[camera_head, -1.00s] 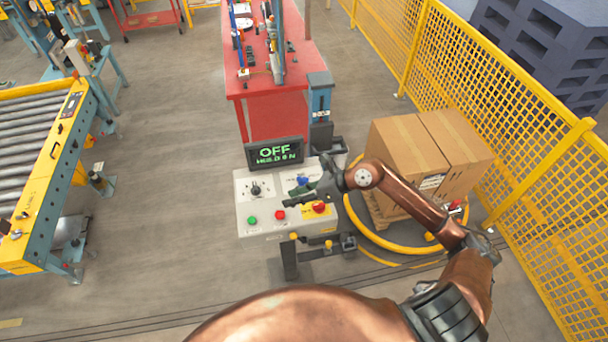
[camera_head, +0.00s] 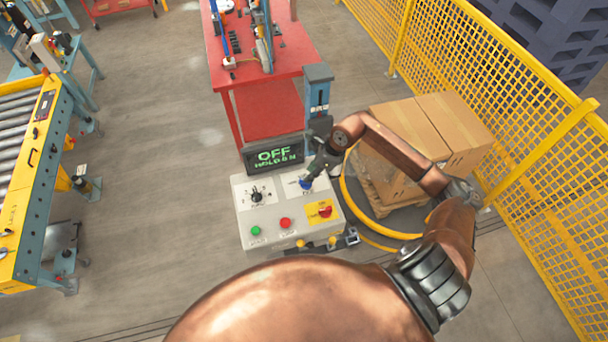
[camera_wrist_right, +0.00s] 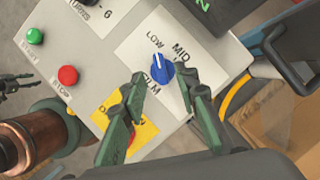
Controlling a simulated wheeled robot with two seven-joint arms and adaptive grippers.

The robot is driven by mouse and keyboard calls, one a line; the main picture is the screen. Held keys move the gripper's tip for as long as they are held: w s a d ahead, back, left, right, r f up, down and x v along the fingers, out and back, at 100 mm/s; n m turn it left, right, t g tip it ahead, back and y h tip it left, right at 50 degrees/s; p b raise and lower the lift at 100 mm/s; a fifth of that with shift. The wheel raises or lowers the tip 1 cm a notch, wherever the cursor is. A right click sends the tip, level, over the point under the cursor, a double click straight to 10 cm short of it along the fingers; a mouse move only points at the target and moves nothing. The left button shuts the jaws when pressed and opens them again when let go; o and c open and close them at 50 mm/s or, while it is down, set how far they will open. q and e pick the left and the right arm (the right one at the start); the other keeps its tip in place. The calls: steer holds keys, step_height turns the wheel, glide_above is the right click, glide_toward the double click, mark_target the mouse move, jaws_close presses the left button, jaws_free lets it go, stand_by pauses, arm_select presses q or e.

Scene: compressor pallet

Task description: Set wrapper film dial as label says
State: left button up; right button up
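The blue film dial (camera_head: 306,183) is on the light grey control panel (camera_head: 252,226). In the right wrist view the dial (camera_wrist_right: 162,72) has LOW and MID printed above it and FILM below; its white mark points up-left, roughly towards LOW. My right gripper (camera_wrist_right: 166,82) is open, its dark green fingertips on either side of the dial; I cannot tell whether they touch it. In the head view the right gripper (camera_head: 318,172) hangs over the dial, partly hiding it. A dark part at the wrist view's left edge may be my left gripper (camera_wrist_right: 12,85), its fingers unclear.
A display (camera_head: 273,155) behind the panel reads OFF, with a blurred second line. The panel also bears a black knob (camera_head: 257,197), a green button (camera_head: 256,231), a red button (camera_head: 285,223) and a red switch (camera_head: 325,211). Cartons (camera_head: 409,131) and yellow fencing (camera_head: 480,70) stand right.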

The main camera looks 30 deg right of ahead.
steer(key=p+x, duration=0.1)
steer(key=x, duration=0.2)
steer(key=shift+f, duration=0.4)
steer(key=shift+w+a+f, duration=0.1)
steer(key=shift+a+f, duration=0.05)
steer(key=shift+f, duration=0.5)
arm_select(q)
steer(key=shift+s+r, duration=0.55)
steer(key=shift+r, duration=0.15)
arm_select(e)
jaws_close()
